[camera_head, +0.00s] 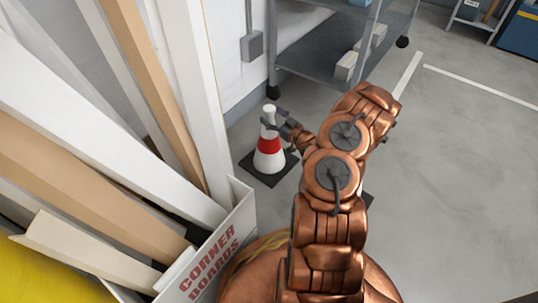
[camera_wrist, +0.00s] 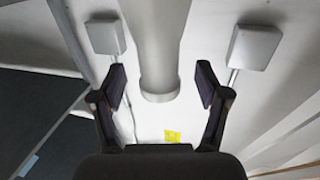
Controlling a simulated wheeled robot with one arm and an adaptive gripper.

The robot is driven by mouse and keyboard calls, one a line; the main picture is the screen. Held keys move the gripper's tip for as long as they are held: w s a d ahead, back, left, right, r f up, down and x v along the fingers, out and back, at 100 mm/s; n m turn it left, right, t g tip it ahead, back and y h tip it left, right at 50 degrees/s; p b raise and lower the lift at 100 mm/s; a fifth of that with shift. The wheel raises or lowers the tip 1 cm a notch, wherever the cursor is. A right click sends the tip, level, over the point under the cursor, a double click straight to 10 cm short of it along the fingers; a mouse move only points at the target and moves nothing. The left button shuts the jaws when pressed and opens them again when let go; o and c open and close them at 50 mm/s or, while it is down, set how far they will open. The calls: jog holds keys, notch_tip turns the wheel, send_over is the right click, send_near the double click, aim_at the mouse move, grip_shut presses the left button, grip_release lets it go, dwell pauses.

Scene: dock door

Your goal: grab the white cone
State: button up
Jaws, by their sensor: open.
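The white cone (camera_head: 268,160) stands upright on the floor, with a red band around its middle and a black square base (camera_head: 260,172). My gripper (camera_head: 275,118) is at the cone's upper part, above the red band, and its fingers partly cover it. In the wrist view the cone's pale narrow end (camera_wrist: 160,70) shows between the two fingers of my open gripper (camera_wrist: 161,86). Gaps show on both sides, so the fingers appear not to touch it. The cone's red band and base are outside the wrist view.
A carton of corner boards (camera_head: 205,262) with long boards stands close at the left of the cone. A grey wheeled shelf cart (camera_head: 310,55) is behind it. A wall box (camera_head: 251,45) is on the wall. The floor (camera_head: 450,170) at the right is clear.

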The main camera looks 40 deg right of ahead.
jog(key=shift+w+b, duration=0.3)
jog(key=shift+w, duration=0.65)
jog(key=shift+r, duration=0.1)
grip_shut()
